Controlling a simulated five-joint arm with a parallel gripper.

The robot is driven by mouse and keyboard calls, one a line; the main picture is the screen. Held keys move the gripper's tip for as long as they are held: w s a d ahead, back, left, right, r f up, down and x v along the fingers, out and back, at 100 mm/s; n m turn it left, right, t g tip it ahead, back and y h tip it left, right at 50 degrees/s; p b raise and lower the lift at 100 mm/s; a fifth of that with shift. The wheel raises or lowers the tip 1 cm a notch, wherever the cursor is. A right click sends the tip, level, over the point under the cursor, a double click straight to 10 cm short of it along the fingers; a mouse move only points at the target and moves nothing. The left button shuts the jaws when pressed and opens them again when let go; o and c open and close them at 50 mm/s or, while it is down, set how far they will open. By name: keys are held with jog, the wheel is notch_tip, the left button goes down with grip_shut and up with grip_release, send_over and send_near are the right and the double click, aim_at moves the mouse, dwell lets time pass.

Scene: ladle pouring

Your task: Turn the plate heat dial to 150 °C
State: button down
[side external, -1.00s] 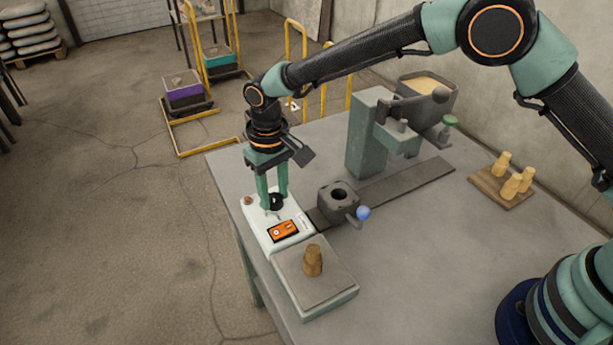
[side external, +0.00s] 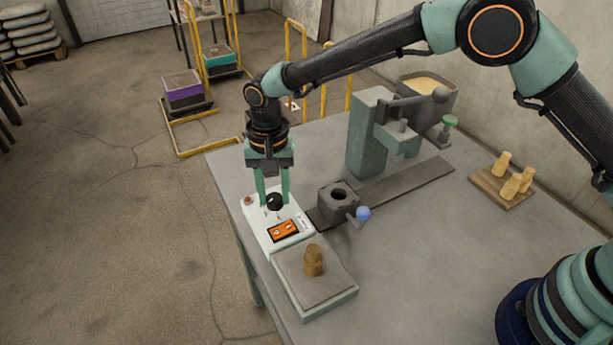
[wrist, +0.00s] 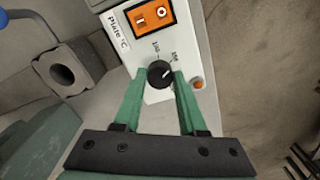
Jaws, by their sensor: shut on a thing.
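The black heat dial (side external: 274,202) sits on the white control box (side external: 262,233) of the hot plate (side external: 313,278). In the wrist view the dial (wrist: 160,74) shows between my green fingers, under a "Plate °C" label. My gripper (wrist: 160,80) points down and is shut on the dial, one finger at each side. A pale mark on the dial points toward the upper right in the wrist view. Small printed numbers stand beyond the dial, one looking like 150; the exact setting is too small to read surely. The orange switch (side external: 283,231) is beside the dial.
A grey block mould (side external: 338,201) with a blue-knobbed handle is right of the box. Behind are a green stand (side external: 368,135) and a tub (side external: 428,92). Several tan pieces rest on a board (side external: 490,185).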

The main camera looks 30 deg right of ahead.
aim_at(275, 197)
jog(key=shift+w+r, duration=0.1)
dwell(0.4)
jog(key=shift+c, duration=2.3)
grip_release()
jog(key=shift+r, duration=0.1)
notch_tip(275, 197, up, 12)
